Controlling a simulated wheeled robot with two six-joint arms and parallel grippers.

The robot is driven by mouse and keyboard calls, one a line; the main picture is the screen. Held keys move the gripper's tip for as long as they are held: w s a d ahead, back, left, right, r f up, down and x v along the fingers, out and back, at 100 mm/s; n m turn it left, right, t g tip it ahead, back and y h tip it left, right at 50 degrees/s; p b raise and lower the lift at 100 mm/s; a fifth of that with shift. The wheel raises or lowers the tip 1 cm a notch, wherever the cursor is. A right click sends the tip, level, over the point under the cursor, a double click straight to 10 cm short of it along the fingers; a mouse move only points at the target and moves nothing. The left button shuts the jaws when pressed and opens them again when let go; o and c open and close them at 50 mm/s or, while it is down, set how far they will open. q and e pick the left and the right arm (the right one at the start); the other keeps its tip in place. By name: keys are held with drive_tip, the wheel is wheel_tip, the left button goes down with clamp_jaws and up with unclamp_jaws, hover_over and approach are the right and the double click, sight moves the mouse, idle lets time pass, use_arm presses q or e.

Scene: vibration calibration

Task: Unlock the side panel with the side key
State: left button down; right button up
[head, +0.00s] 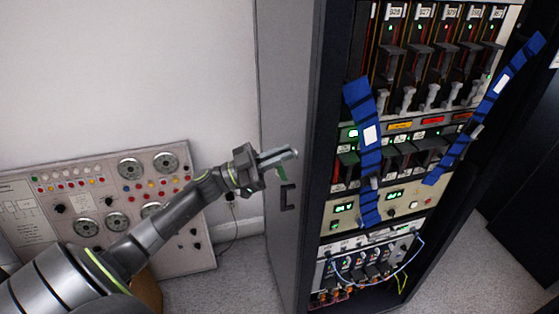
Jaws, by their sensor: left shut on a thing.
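The side panel (284,80) is the tall grey side of the rack cabinet, closed, with a dark recessed handle (288,197) at mid height. My left gripper (280,158) is in front of this panel, above the handle, with its fingers pointing right. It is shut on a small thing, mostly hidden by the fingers. This looks like the side key (281,173), of which a small greenish piece shows below the fingers. I cannot tell whether it touches the panel, and no keyhole can be made out. My right gripper is not in view.
The rack's open front holds several modules (425,65) with lit displays. Blue straps (357,93) hang across it, and blue and yellow cables (416,262) loop low down. A control panel (100,205) with dials stands against the wall at left. Grey floor (238,285) shows between.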

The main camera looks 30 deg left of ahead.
use_arm(q)
drive_tip(key=m+b, duration=0.1)
drive_tip(key=m+g+b, duration=0.1)
drive_tip(key=m, duration=0.1)
drive_tip(key=m+g+h+b, duration=0.1)
drive_tip(key=m, duration=0.1)
drive_tip(key=shift+f, duration=0.25)
drive_tip(key=m+g+b, duration=0.1)
drive_tip(key=m+b, duration=0.1)
drive_tip(key=m, duration=0.1)
drive_tip(key=m+g+b, duration=0.1)
drive_tip(key=m+g, duration=0.1)
drive_tip(key=m, duration=0.1)
drive_tip(key=shift+s+d+b, duration=0.1)
drive_tip(key=shift+b, duration=0.25)
drive_tip(key=m+g+b, duration=0.1)
drive_tip(key=m, duration=0.1)
drive_tip(key=m+g+b, duration=0.1)
drive_tip(key=m+b, duration=0.1)
drive_tip(key=m, duration=0.1)
drive_tip(key=shift+f+y, duration=0.1)
drive_tip(key=shift+y, duration=0.2)
drive_tip(key=shift+m+y+b, duration=0.3)
drive_tip(key=shift+m+b, duration=0.4)
drive_tip(key=shift+m, duration=0.3)
drive_tip(key=shift+g, duration=0.3)
drive_tip(key=c, duration=1.6)
unclamp_jaws()
drive_tip(key=shift+s, duration=0.1)
drive_tip(key=shift+o, duration=0.3)
